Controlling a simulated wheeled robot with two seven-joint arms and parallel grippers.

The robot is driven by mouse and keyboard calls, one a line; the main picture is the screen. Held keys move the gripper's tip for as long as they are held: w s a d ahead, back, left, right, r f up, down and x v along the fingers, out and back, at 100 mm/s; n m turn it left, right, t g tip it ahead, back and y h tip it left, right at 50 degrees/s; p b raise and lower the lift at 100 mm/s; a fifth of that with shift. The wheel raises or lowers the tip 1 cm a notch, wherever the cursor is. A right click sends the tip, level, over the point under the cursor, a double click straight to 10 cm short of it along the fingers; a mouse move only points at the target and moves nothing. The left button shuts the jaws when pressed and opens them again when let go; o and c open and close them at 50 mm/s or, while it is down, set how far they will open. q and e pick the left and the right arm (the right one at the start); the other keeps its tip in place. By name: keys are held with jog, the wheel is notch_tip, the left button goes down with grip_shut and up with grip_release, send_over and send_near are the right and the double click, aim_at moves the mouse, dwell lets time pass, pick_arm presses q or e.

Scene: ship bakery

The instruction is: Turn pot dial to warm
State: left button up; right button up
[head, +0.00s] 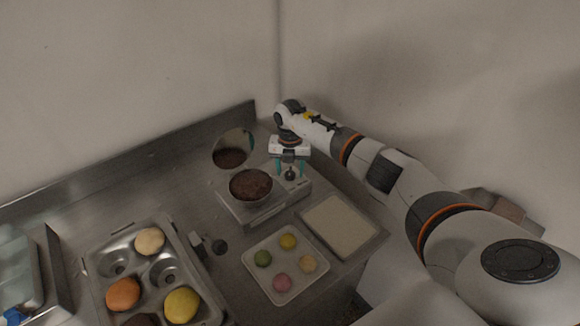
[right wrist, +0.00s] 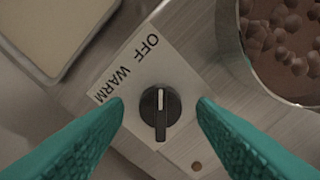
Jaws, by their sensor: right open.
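The pot dial (right wrist: 160,113) is a black knob with a white pointer line on the warmer's label plate. In the right wrist view, the pointer faces up, closer to the OFF mark (right wrist: 140,52) than to the WARM mark (right wrist: 111,84). My right gripper (right wrist: 160,106) is open, with one teal finger on each side of the dial and gaps between fingers and knob. In the head view, my right gripper (head: 290,171) is over the right end of the warmer base (head: 262,212). The pot (head: 250,186) holds dark chocolate pieces. My left gripper is out of view.
A round shiny lid or disc (head: 232,147) stands behind the pot. A pale tray (head: 340,226) lies right of the warmer. A tray of macarons (head: 287,244) is in front. A metal tin with buns (head: 137,234) is at the left. A wall rises behind.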

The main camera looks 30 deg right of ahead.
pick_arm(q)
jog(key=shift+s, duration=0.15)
pick_arm(e)
jog(key=shift+c, duration=0.7)
jog(key=c, duration=0.8)
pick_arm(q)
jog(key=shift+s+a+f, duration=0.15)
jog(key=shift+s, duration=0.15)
